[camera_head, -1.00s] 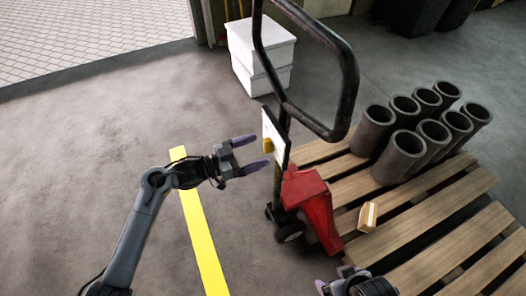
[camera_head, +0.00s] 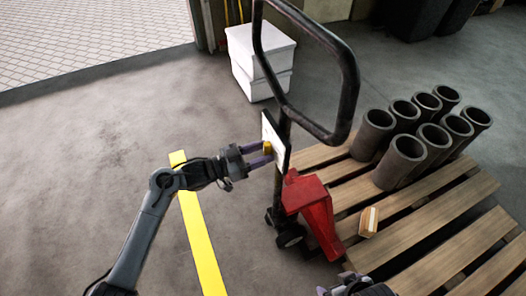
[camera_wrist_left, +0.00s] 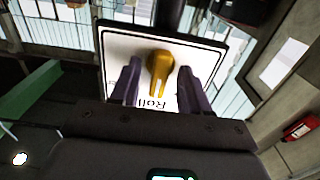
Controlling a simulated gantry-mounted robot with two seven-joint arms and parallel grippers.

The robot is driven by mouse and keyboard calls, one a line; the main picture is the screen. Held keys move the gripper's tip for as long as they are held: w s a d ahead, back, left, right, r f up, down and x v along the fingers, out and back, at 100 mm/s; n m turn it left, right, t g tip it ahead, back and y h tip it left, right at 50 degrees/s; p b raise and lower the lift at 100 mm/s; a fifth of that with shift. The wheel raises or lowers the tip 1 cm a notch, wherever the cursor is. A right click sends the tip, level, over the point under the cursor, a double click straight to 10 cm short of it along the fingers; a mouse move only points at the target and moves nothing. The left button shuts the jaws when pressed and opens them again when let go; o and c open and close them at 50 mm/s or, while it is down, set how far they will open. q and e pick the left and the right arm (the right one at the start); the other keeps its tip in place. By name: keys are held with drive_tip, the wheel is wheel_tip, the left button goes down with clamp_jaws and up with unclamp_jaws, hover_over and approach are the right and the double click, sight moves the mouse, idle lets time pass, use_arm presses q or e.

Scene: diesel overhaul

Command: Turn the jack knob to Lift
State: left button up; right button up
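The yellow jack knob (camera_head: 267,147) sits on a white panel (camera_head: 273,131) fixed to the pallet jack's handle post. In the left wrist view the knob (camera_wrist_left: 160,72) stands between my two fingers, and the word "Roll" shows on the panel (camera_wrist_left: 128,50) just below its tip. No "Lift" label can be read. My left gripper (camera_head: 262,154) is at the panel, its purple fingers open on either side of the knob. In the left wrist view gaps show between the knob and both fingers. My right gripper (camera_head: 335,290) is partly in view at the bottom edge; its fingers are cut off.
The jack's red body (camera_head: 310,200) stands beside a wooden pallet (camera_head: 440,225) bearing several dark cylinders (camera_head: 405,155) and a small box (camera_head: 368,221). The black loop handle (camera_head: 347,85) rises above the panel. White bins (camera_head: 258,60) stand behind. The floor to the left is clear.

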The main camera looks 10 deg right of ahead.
use_arm(q)
drive_tip(key=c, duration=0.6)
drive_tip(key=n+p, duration=0.7)
drive_tip(key=n, duration=0.2)
drive_tip(key=shift+w+f, duration=0.1)
drive_tip(key=shift+w, duration=0.05)
drive_tip(key=o, duration=1.5)
drive_tip(key=shift+a+p, duration=0.15)
drive_tip(key=shift+p, duration=0.2)
